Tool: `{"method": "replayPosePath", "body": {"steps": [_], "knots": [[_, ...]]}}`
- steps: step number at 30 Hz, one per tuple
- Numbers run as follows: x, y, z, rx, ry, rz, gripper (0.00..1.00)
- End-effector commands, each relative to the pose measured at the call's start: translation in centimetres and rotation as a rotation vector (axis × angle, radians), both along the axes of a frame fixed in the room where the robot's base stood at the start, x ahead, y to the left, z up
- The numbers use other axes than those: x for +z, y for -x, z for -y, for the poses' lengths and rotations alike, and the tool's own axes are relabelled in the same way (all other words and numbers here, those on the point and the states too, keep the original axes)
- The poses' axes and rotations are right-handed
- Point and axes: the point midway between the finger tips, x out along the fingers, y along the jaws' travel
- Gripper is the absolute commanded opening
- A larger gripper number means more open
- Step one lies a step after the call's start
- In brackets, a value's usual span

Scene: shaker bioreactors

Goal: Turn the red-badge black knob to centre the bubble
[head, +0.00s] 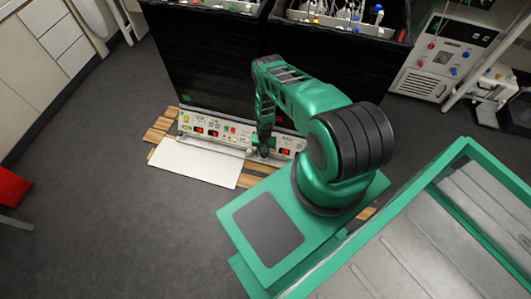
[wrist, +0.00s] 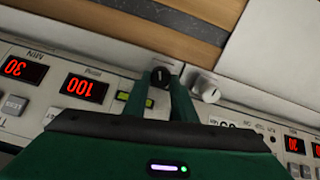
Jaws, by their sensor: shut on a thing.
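A black knob (wrist: 160,76) with a pale pointer line stands on the pale control panel (wrist: 60,55) in the wrist view. My gripper (wrist: 166,86) is shut on this knob, with its two dark green fingers at the knob's sides. I cannot make out a red badge on it. A small yellow-green window (wrist: 135,97), perhaps the bubble level, lies just left of the fingers. It is partly covered by a finger, and I cannot tell where a bubble is. In the head view, my gripper (head: 263,150) reaches down to the panel front (head: 215,130), and the knob is hidden.
A silver-white knob (wrist: 207,88) sits close right of the fingers. Red displays (wrist: 85,88) flank them on the panel. A white board (head: 195,163) and wooden slats (head: 158,130) lie before the panel. Black tanks (head: 215,60) rise behind. Grey floor is open at left.

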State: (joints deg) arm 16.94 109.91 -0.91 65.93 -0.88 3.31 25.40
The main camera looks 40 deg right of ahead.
Motion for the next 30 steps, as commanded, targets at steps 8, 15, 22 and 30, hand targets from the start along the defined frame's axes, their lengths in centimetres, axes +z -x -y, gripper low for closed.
{"method": "replayPosePath", "body": {"steps": [8, 15, 22, 30], "knots": [[-0.02, 0.10, -0.59, 0.220, -0.010, -0.003, 0.02], [-0.04, 0.16, -0.67, 0.349, -0.011, -0.005, 0.02], [-0.07, 0.24, -0.70, 0.406, -0.013, -0.005, 0.02], [-0.10, 0.31, -0.73, 0.419, -0.013, -0.007, 0.02]]}}
